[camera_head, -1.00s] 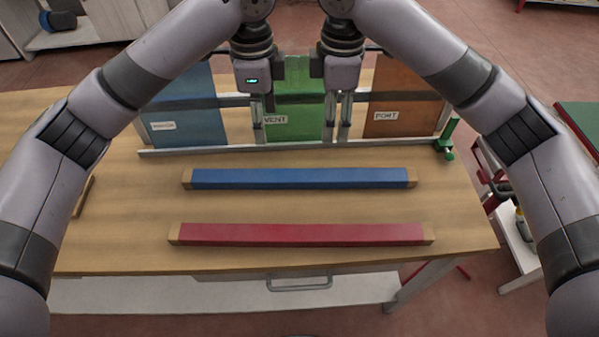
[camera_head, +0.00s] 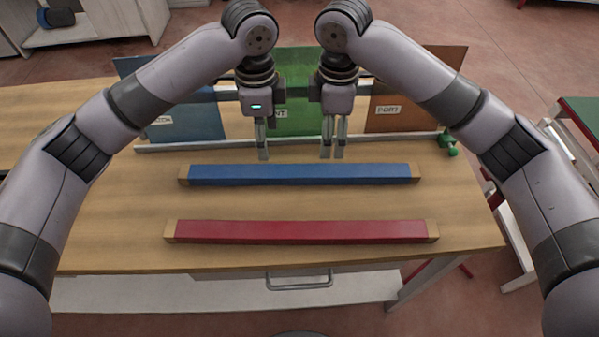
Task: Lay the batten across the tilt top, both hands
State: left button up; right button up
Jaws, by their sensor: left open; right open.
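Two long battens with bare wooden ends lie flat on the wooden table, parallel and running left to right. The blue batten (camera_head: 300,174) is farther back and the red batten (camera_head: 300,231) is nearer the front edge. My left gripper (camera_head: 263,156) is open and empty just behind the blue batten, left of its middle. My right gripper (camera_head: 332,155) is open and empty just behind it, right of its middle. I cannot tell their exact height above the table. I cannot tell which surface is the tilt top.
Behind the grippers stand a blue panel (camera_head: 190,118), a green panel (camera_head: 298,125) and an orange panel (camera_head: 392,122) marked PORT, along a metal rail (camera_head: 180,147). A green clamp (camera_head: 447,141) sits at the rail's right end. The wooden table top (camera_head: 300,204) is clear between the battens.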

aim_at(326, 170)
pick_arm(q)
notch_tip(326, 170, down, 12)
jog(key=shift+r, duration=0.15)
pick_arm(e)
notch_tip(326, 170, down, 12)
jog(key=shift+r, duration=0.15)
pick_arm(q)
jog(key=shift+c, duration=0.2)
pick_arm(e)
jog(key=shift+c, duration=0.2)
pick_arm(q)
grip_shut()
pick_arm(e)
grip_shut()
